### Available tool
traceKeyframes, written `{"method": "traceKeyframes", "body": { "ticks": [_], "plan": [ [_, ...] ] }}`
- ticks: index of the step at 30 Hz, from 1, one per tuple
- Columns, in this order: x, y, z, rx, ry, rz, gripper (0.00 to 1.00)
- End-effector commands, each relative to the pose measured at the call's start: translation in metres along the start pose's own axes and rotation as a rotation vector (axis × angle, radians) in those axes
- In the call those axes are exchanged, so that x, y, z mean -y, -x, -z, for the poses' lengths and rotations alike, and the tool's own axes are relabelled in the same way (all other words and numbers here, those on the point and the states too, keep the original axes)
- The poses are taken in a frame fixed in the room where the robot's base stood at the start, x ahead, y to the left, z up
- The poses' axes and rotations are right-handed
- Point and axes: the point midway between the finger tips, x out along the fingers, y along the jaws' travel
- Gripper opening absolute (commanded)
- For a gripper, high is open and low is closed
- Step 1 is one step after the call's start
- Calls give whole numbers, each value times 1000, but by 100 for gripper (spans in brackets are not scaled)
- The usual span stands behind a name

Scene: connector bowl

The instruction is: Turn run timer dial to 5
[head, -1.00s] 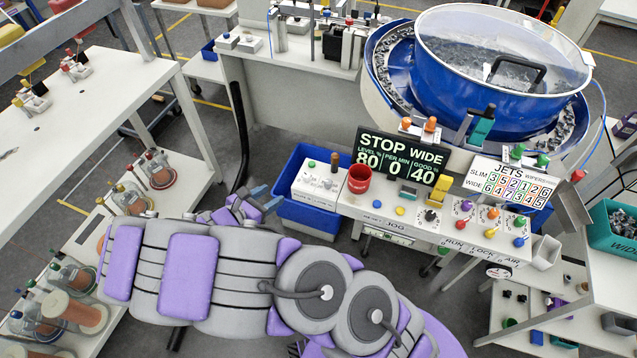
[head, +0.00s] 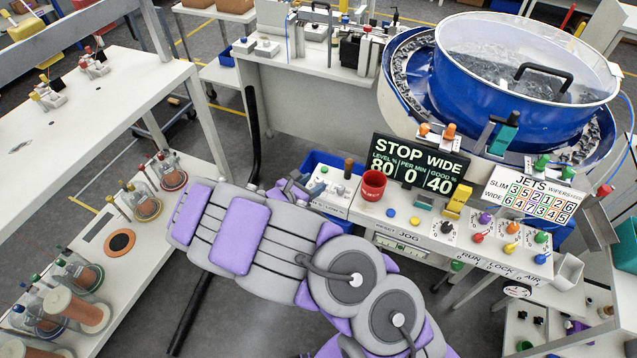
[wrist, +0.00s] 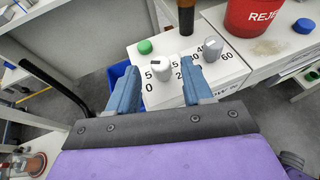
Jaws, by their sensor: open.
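A white box (wrist: 205,75) with numbered dials stands at the bench's left end; it also shows in the head view (head: 338,203). In the wrist view, a pale grey dial (wrist: 162,68) has 0, 5 and 15 printed around it. A second grey dial (wrist: 213,47), with 40 and 60 near it, is to the right. I cannot tell from the labels which is the run timer dial. My gripper (wrist: 159,65) is open, with one blue finger on each side of the left dial. Contact cannot be told. In the head view, my gripper (head: 292,188) is at the box's left edge, partly hidden.
A green button (wrist: 145,47) and a dark brown upright handle (wrist: 186,17) are just beyond the dials. A red cup (head: 373,185) stands right of the box. A blue bin (head: 318,160) is below and behind my gripper. A display (head: 418,168) reads STOP WIDE.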

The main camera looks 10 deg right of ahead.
Motion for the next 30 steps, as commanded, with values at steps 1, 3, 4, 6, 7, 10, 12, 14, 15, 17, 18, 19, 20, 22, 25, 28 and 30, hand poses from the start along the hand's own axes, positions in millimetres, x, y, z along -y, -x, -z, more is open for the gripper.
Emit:
{"method": "traceKeyframes", "body": {
  "ticks": [1,3,4,6,7,10,12,14,15,17,18,19,20,22,25,28,30],
  "plan": [
    [1,-9,2,0,-1,3,50],
    [1,-18,2,0,-1,2,50],
    [1,-21,1,0,-1,3,50],
    [1,-28,1,1,-1,1,50],
    [1,-30,0,1,-1,1,50],
    [1,-34,0,1,-1,1,50],
    [1,-36,-1,1,-1,0,50],
    [1,-36,-1,1,-1,0,50],
    [1,-36,-1,1,-1,0,50],
    [1,-36,-1,1,-1,0,50],
    [1,-36,-1,1,-1,0,50],
    [1,-36,-1,1,-1,0,50],
    [1,-36,-1,1,-1,0,47],
    [1,-36,-1,1,-1,0,41],
    [1,-35,-1,1,-1,0,31],
    [1,-35,-1,1,-1,0,22],
    [1,-35,-1,1,-1,0,15]
  ]
}}
